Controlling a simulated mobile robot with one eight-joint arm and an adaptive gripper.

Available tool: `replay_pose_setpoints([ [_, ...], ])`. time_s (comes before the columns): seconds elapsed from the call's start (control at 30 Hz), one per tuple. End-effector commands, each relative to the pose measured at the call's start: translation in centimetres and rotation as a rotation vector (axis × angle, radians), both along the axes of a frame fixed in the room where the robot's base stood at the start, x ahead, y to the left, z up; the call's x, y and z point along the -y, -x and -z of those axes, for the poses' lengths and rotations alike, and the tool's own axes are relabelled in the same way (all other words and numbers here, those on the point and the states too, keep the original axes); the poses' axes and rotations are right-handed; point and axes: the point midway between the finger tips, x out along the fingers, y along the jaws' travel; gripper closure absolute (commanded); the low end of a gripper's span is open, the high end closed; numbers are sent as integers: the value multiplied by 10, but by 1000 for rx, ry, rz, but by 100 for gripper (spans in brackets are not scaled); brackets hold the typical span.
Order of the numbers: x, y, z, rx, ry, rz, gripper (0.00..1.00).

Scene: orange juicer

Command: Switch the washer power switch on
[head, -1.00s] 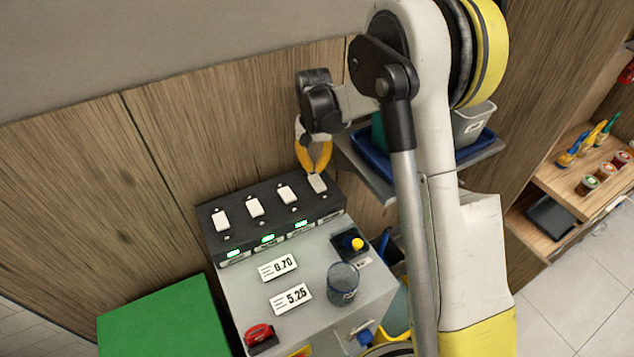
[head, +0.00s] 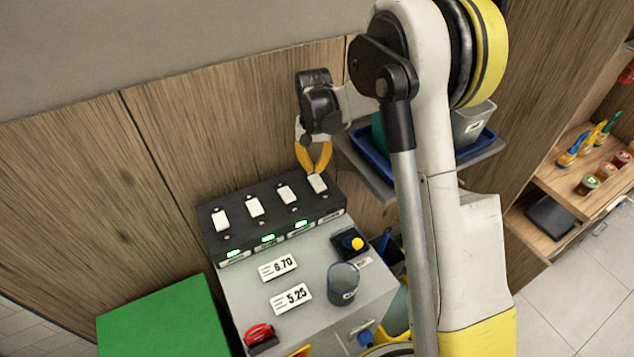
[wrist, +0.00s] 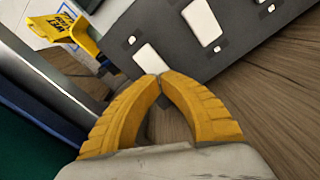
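A dark switch panel (head: 238,218) with a row of several white rocker switches sits at the back of the grey counter. The rightmost switch (head: 317,183) is right below my gripper (head: 314,171), whose yellow fingers point down at it. In the wrist view, my fingertips (wrist: 160,76) meet at the near end of a white switch (wrist: 149,60); I cannot tell whether they press on it. Nothing is held between them. Three green lights (head: 268,239) glow on the panel's front; no green glow shows below the rightmost switch. The switch labels are too small to read.
The grey counter (head: 310,320) carries a glass (head: 343,283), two price signs, a red-handled item (head: 260,335) and a yellow-knobbed black box (head: 350,244). A green box (head: 160,325) stands left. A shelf with a blue tray (head: 368,160) is right of my gripper. Wooden wall behind.

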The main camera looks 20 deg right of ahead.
Motion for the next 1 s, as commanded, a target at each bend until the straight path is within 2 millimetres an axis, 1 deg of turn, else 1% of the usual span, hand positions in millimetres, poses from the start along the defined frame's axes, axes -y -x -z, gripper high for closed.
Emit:
replay_pose_setpoints([
  [1.0, 0, 0, 16, 0, 0, 0, 100],
])
